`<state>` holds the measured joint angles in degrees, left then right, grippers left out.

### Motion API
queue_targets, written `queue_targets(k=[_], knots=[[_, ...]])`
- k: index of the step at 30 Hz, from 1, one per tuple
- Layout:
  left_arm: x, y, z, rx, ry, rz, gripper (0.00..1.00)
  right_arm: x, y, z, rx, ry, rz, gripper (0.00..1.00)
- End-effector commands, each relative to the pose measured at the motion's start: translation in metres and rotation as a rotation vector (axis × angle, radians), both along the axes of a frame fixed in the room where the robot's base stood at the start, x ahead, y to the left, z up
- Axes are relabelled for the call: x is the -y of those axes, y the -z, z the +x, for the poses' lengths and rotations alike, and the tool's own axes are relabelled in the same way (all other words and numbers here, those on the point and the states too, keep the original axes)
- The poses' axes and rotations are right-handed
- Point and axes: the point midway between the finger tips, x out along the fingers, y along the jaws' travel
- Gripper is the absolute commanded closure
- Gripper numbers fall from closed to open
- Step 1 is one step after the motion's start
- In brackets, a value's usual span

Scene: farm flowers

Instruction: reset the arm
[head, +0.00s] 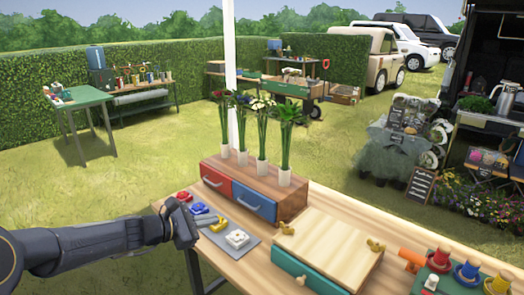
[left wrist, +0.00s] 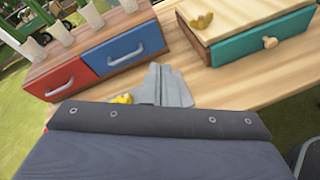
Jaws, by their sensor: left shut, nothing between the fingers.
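My left arm comes in from the left in the head view, and my left gripper (head: 184,225) is at the front left edge of the wooden table (head: 330,215). It is beside the small red, blue, yellow and white pieces and holds nothing. In the left wrist view the grey fingers of the left gripper (left wrist: 165,86) are together, over the table in front of the drawers. My right gripper is in neither view.
A wooden box with a red drawer (head: 216,181) and a blue drawer (head: 254,202) bears several flowers in white holders. A grey mat (head: 224,247) bears a white flower-shaped piece (head: 237,239). A wooden box with a teal drawer (head: 305,272) stands right. Coloured spools are at far right.

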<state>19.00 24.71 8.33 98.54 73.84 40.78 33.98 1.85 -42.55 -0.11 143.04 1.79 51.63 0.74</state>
Motion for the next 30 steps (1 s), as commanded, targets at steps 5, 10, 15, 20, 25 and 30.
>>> queue_targets(k=[5,10,15,20,25,30], knots=[[0.021,-0.053,-0.109,0.240,0.294,0.431,1.00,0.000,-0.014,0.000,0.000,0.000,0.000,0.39],[0.021,-0.061,-0.210,0.439,0.565,0.821,1.00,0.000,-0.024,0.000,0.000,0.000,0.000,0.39],[0.006,-0.044,-0.293,0.589,0.809,1.166,1.00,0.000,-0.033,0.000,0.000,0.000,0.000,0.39],[-0.009,-0.024,-0.337,0.664,0.965,1.377,1.00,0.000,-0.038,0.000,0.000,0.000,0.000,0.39],[-0.016,-0.014,-0.352,0.688,1.031,1.464,1.00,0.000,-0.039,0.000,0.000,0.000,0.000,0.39],[-0.016,-0.013,-0.353,0.688,1.036,1.468,1.00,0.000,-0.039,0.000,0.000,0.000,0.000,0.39]])
